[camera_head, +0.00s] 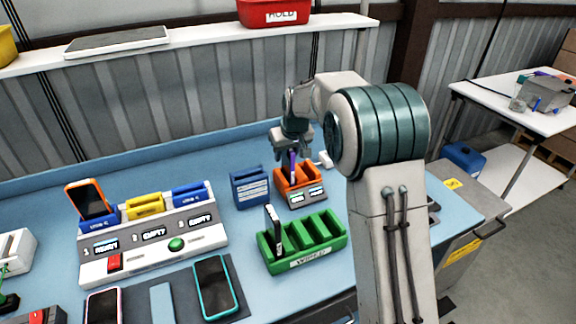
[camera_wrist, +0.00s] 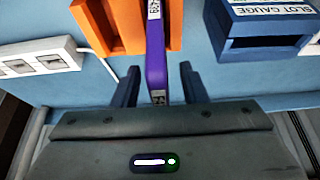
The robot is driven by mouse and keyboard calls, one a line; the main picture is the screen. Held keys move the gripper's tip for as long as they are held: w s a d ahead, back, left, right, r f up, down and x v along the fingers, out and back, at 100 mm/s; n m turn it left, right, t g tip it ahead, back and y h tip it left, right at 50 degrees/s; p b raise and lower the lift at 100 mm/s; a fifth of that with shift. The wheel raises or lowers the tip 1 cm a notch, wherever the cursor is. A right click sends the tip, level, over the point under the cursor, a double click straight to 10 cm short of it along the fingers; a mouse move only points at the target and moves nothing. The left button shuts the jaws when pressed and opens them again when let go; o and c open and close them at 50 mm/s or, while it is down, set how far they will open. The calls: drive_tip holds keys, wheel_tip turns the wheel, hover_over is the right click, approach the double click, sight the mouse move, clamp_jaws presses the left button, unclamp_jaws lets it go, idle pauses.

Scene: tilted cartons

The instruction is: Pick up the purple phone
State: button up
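The purple phone (camera_head: 292,165) stands upright in a slot of the orange holder (camera_head: 300,195), beneath my gripper (camera_head: 291,150). In the wrist view the purple phone (camera_wrist: 156,62) shows edge-on, with white labels on its edge. My gripper's two dark fingers (camera_wrist: 158,85) are spread on either side of the phone, with a visible gap to each side. The orange holder (camera_wrist: 118,25) lies beyond the fingertips. The phone's lower part is hidden in the holder.
A blue slot gauge (camera_head: 250,187) stands left of the holder. A green rack (camera_head: 303,245) with one phone is in front. A white dock (camera_head: 155,245) with an orange phone (camera_head: 88,199) is at left. A white socket strip (camera_wrist: 40,58) lies nearby.

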clamp_jaws()
wheel_tip(320, 180, up, 10)
drive_tip(key=shift+b, duration=0.5)
drive_tip(key=shift+r+p, duration=0.7)
idle(0.8)
wheel_tip(320, 180, up, 3)
drive_tip(key=p, duration=0.2)
drive_tip(key=shift+p, duration=0.35)
drive_tip(key=shift+a, duration=0.15)
